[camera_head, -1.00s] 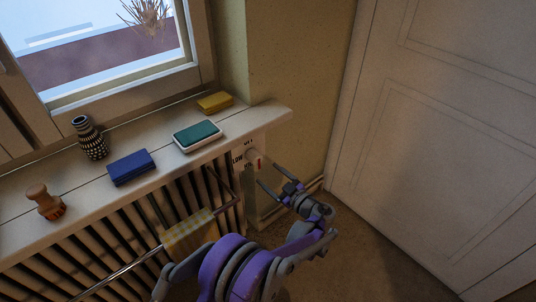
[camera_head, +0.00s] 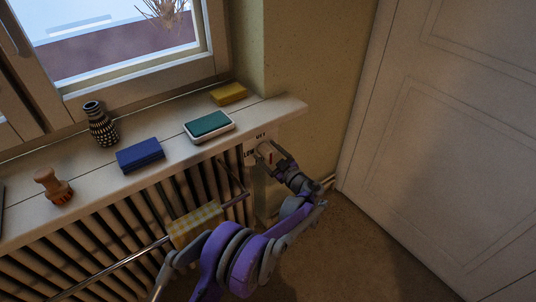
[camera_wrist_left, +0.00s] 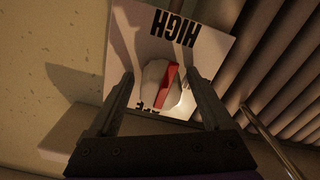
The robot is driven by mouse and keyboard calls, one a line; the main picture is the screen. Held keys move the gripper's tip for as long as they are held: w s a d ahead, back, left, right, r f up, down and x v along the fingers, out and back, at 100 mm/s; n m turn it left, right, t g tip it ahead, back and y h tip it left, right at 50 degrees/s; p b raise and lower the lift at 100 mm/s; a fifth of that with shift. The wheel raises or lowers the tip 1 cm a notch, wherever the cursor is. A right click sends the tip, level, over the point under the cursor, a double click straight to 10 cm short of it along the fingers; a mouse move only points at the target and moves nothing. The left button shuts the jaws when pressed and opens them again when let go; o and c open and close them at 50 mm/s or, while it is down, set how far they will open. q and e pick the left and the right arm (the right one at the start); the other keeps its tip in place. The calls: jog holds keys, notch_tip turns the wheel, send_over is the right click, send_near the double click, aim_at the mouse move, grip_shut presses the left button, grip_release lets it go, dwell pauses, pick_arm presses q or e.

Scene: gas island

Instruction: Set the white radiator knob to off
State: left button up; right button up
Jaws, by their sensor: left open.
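The white radiator knob (camera_wrist_left: 155,80) has a red pointer stripe and sits on a white plate (camera_wrist_left: 205,35). In the wrist view HIGH reads upside down at the plate's top, and another label is partly hidden below the knob. In the head view the knob (camera_head: 264,148) is at the sill's right end, beside labels OFF and LOW. My left gripper (camera_head: 273,157) is open at the knob. In the wrist view its two fingers stand either side of the knob, with gaps showing. Which label the red stripe points to is hard to tell. My right gripper is out of view.
A radiator rail (camera_head: 112,266) with a yellow checked cloth (camera_head: 196,224) runs left of my arm. The sill holds a green-topped box (camera_head: 209,125), blue box (camera_head: 140,154), yellow block (camera_head: 229,93), patterned vase (camera_head: 101,123) and wooden stamp (camera_head: 54,187). A white door (camera_head: 440,150) stands right.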

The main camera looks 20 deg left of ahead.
pick_arm(q)
grip_shut()
dwell(0.4)
